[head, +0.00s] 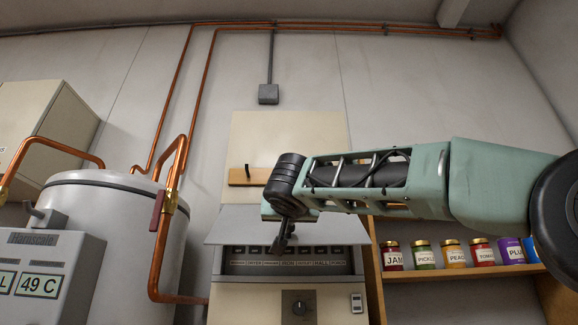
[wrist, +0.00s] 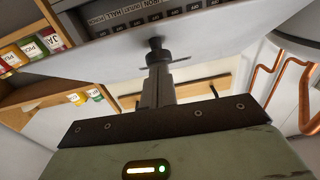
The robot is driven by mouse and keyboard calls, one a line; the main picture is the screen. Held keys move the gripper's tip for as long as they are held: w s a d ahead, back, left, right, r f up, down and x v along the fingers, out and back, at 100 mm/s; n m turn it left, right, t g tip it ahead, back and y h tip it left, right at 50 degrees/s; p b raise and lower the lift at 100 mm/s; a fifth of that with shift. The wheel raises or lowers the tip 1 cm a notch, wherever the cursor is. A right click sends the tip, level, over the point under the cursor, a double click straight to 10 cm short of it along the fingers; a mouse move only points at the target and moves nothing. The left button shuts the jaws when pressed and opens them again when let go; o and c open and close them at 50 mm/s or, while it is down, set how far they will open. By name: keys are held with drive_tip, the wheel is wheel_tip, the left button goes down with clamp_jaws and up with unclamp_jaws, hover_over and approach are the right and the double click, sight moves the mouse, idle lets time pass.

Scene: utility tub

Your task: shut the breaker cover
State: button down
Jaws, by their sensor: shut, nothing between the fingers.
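The breaker cover (head: 232,225) is a pale grey flap across the front of the beige breaker box. It stands raised and tilted outward, and the row of dark labelled breakers (head: 320,264) shows below it. In the wrist view the cover (wrist: 105,58) is a broad pale slab, with the breakers (wrist: 135,14) beyond its edge. My gripper (head: 281,245) is shut and empty, pointing down in front of the cover, its tips overlapping the breaker row. In the wrist view its fingertips (wrist: 156,46) lie against the cover's image; I cannot tell whether they touch it.
A wooden shelf (head: 450,273) with several labelled jars stands close on the right. A white tank (head: 125,215) with copper pipes (head: 163,235) stands on the left, beside a grey unit reading 49 C (head: 50,275). A wooden strip (head: 245,176) is above the cover.

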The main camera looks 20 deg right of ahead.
drive_tip(key=w+d+f+t+b, duration=0.3)
drive_tip(key=w+f+b, duration=0.7)
drive_tip(key=w+b, duration=0.3)
drive_tip(key=shift+w+d+f+h+b, duration=0.15)
drive_tip(key=shift+d+f+h+b, duration=0.15)
drive_tip(key=shift+f+h+b, duration=0.1)
drive_tip(key=shift+d, duration=0.1)
idle(0.4)
